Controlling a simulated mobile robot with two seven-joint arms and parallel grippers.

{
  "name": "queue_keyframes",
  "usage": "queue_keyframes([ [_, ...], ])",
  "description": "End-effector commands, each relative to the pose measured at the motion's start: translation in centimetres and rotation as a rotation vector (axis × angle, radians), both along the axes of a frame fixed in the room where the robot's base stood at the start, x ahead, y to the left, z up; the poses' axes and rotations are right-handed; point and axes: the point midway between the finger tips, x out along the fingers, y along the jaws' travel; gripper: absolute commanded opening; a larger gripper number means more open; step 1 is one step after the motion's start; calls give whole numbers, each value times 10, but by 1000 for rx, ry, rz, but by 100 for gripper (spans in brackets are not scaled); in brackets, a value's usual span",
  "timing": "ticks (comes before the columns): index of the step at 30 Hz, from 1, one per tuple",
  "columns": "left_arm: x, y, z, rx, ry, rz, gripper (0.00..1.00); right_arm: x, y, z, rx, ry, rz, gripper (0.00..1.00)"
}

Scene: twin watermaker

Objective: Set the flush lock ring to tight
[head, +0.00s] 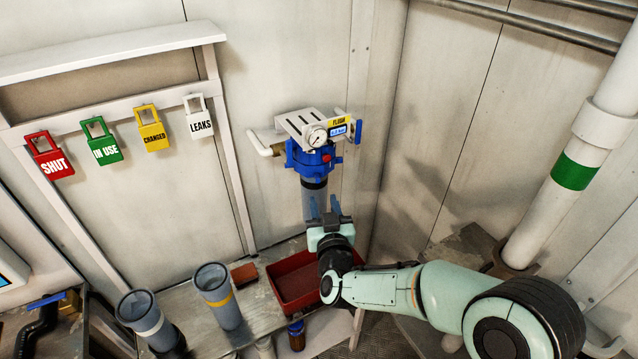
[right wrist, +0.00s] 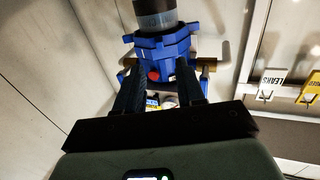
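The flush lock ring (head: 304,163) is the blue lobed collar under the head of the wall-mounted filter unit marked FLUSH. A red button (head: 327,158) shows on its front. A grey-blue bowl (head: 315,194) hangs below the ring. My right gripper (head: 323,207) points up, below the ring and in front of the bowl. In the right wrist view the ring (right wrist: 165,46) appears beyond the fingertips (right wrist: 157,68), which are spread apart with nothing held between them. I cannot tell whether the fingertips touch the ring. My left gripper is not in view.
A gauge (head: 317,137) and a blue-handled valve (head: 358,131) sit on the unit above the ring. A red tray (head: 284,301) and two grey cups (head: 231,318) (head: 160,334) stand on the bench below. Coloured tags (head: 102,142) hang at left. A white pipe (head: 545,222) stands at right.

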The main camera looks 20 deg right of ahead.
Motion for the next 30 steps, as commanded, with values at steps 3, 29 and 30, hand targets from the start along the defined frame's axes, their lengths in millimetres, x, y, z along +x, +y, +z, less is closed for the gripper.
queue_keyframes([
  [3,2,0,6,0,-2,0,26,26,-8,0,-3,1,-1,38],
  [29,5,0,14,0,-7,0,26,74,-20,0,1,1,1,0],
  [30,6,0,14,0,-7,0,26,74,-20,0,1,1,1,0],
])
